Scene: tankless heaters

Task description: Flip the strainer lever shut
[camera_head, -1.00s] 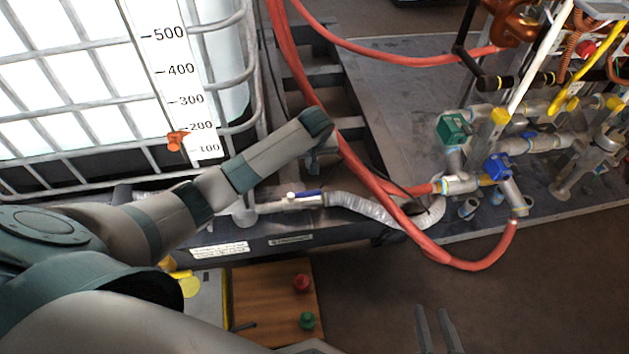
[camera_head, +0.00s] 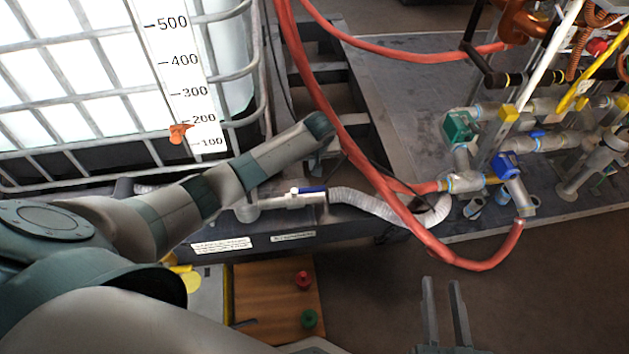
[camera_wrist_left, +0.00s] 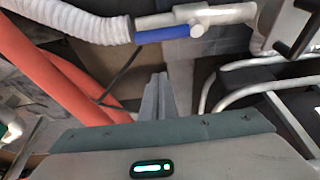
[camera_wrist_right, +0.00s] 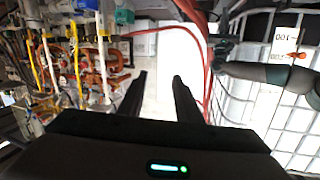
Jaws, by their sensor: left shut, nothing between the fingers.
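A lever with a blue grip (camera_head: 312,190) lies along the pale pipe below the tank, next to a ribbed white hose. In the left wrist view the blue lever (camera_wrist_left: 162,34) is at the top, lying roughly along its pipe. My left gripper (camera_wrist_left: 160,78) is shut and empty, with its fingertips below the lever in that picture and apart from it. In the head view the left arm hides its fingers. My right gripper (camera_head: 441,282) is open and empty over the floor, far to the right of the lever; its fingers also show in the right wrist view (camera_wrist_right: 160,78).
A caged white tank (camera_head: 80,80) stands at the left. A red hose (camera_head: 365,165) curves close past my left wrist. Pipes with a green valve box (camera_head: 459,127) and a blue valve box (camera_head: 506,165) stand at the right. The brown floor (camera_head: 560,290) is clear at the lower right.

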